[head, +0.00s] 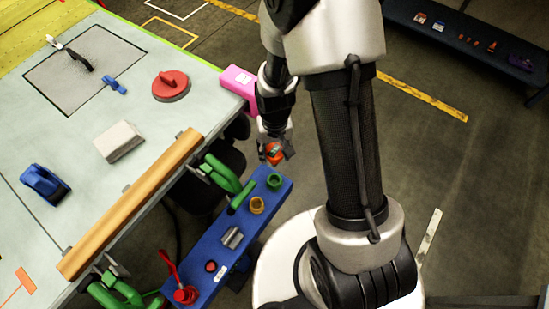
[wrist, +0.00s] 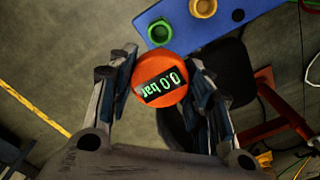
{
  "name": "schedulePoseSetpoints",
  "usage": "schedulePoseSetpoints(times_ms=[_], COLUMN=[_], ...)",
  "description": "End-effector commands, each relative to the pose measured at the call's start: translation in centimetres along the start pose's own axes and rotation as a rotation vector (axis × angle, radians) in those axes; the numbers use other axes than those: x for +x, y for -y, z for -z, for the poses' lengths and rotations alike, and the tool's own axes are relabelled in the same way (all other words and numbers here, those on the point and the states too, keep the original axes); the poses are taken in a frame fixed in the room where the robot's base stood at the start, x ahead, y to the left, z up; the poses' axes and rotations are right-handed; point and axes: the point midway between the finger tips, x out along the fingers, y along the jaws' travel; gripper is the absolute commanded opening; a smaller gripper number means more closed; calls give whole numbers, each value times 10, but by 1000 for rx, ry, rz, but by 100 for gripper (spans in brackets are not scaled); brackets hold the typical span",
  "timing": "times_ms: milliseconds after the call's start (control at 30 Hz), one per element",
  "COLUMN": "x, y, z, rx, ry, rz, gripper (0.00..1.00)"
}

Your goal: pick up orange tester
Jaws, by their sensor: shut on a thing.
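The orange tester (wrist: 160,78) is a round orange thing with a dark display reading "0.0 bar" in the wrist view. My gripper (wrist: 165,85) is shut on it, with one finger on each side. In the head view my gripper (head: 274,150) hangs beyond the far end of the blue tray, and the orange tester (head: 273,153) shows small between its fingers. It is held in the air above the floor, apart from the tray. Part of its body is hidden by the fingers in the head view.
The blue tray (head: 204,274) holds a green ring (head: 274,181), a yellow ring (head: 257,205), a grey block and red parts. The worktable (head: 90,170) with a wooden strip (head: 130,205) and a pink box (head: 238,82) lies left. A dark bench (head: 470,45) stands at the back right.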

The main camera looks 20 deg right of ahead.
Motion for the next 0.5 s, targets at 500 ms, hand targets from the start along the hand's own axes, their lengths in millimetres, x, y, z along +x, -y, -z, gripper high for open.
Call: schedulePoseSetpoints(times_ms=[500], x=[-110], y=[0], z=[1], rx=[0], ry=[-2], rz=[0], gripper=[23])
